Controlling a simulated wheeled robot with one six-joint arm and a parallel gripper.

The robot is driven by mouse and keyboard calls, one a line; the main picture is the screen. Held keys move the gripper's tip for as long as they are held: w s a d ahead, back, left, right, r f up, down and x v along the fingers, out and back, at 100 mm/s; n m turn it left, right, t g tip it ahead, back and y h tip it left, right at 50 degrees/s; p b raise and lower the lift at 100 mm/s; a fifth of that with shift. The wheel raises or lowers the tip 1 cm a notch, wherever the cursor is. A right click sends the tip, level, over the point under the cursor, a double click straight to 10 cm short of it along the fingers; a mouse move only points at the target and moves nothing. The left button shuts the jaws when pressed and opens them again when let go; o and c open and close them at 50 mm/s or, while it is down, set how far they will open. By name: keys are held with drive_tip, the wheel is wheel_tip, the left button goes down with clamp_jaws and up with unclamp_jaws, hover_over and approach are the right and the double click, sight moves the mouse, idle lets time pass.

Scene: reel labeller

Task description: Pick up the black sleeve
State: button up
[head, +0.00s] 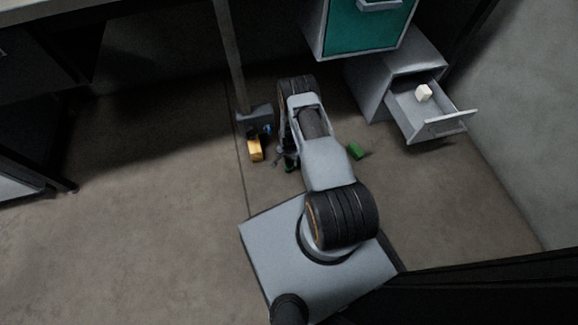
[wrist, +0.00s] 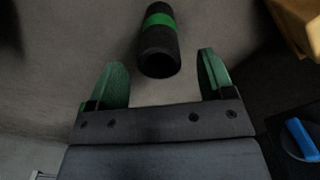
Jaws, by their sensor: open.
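The two green-padded fingers are apart, one to each side of the sleeve's near end in the picture. No contact between fingers and sleeve shows, and the height gap cannot be told. In the head view my arm covers much of this area, and I cannot clearly pick out the sleeve among the small dark and green parts beside it.
An orange block (head: 255,149) and a small blue item (head: 267,129) lie left of my arm, near a post (head: 233,55). A green block (head: 356,151) lies to the right. An open drawer (head: 440,127) holds a white cube (head: 423,92). Floor at left is clear.

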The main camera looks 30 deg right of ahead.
wheel_tip(320, 180, down, 5)
drive_tip(key=shift+r+b, duration=0.2)
drive_tip(key=shift+b, duration=0.95)
drive_tip(key=shift+r, duration=0.1)
drive_tip(key=c, duration=1)
